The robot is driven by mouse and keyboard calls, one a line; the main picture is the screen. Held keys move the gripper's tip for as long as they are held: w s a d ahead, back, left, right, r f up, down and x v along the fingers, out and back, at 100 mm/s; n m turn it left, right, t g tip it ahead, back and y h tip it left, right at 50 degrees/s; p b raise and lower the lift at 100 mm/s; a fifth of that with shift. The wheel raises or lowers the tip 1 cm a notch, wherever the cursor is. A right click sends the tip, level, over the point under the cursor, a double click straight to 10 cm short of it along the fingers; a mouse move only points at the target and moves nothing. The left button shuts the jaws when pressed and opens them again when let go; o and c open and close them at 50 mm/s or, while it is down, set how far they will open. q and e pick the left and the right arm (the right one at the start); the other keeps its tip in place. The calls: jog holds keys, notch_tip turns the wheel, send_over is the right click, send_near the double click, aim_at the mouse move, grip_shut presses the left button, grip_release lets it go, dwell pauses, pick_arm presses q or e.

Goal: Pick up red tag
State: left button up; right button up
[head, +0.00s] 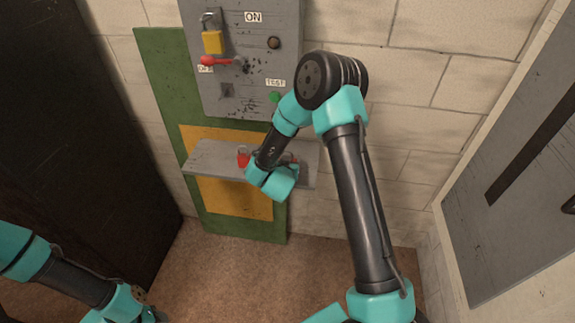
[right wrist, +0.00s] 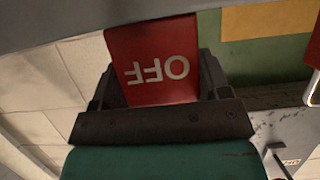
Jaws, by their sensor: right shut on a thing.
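The red tag (right wrist: 155,60) fills the middle of the right wrist view, with white "OFF" lettering that reads upside down. My right gripper (right wrist: 157,82) is shut on it, one dark finger at each side. In the head view my right wrist is over the grey shelf (head: 215,158) and hides the gripper and most of the tag. Whether the tag touches the shelf I cannot tell. My left arm shows at the lower left of the head view, its gripper out of the picture.
A small red object (head: 243,158), apparently a padlock, is on the shelf left of my right wrist. Above is a grey switch box (head: 250,95) with a red lever (head: 218,61) and a yellow padlock (head: 212,42). A dark cabinet (head: 80,120) stands left, a grey panel (head: 515,170) right.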

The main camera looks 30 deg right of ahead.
jog(key=shift+r, duration=0.1)
jog(key=shift+r, duration=0.55)
notch_tip(320, 180, up, 2)
jog(key=s+a+r, duration=0.1)
jog(key=s+a, duration=0.3)
jog(key=s, duration=0.3)
jog(key=s+a, duration=0.3)
jog(key=s, duration=0.4)
jog(key=shift+a+r, duration=0.35)
jog(key=shift+a, duration=0.05)
